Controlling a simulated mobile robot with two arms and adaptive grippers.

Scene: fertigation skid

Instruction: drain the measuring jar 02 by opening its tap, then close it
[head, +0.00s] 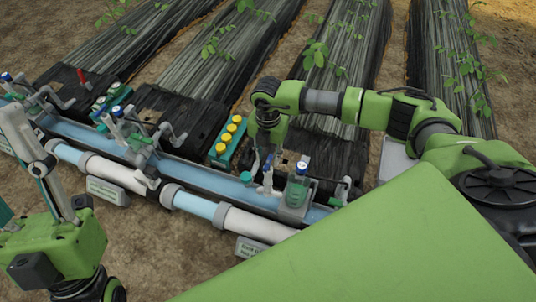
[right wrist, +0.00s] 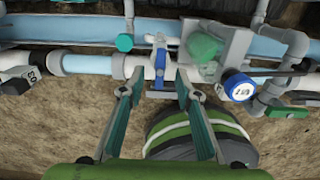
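My right gripper (head: 267,172) points down at the pipe line in the head view. In the right wrist view my right gripper (right wrist: 160,82) is open, with a fingertip to each side of a small tap with a blue handle (right wrist: 160,58) and a visible gap to both. The greenish, see-through measuring jar (right wrist: 203,46) stands just right of that tap in a grey bracket; in the head view the jar (head: 299,186) is right of the gripper. I cannot read its number.
A teal valve knob (right wrist: 124,42) is left of the tap. A blue-topped round fitting (right wrist: 238,86) is close on the right. A teal box with yellow caps (head: 229,138) stands behind the pipes. Bare soil (head: 165,245) lies in front.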

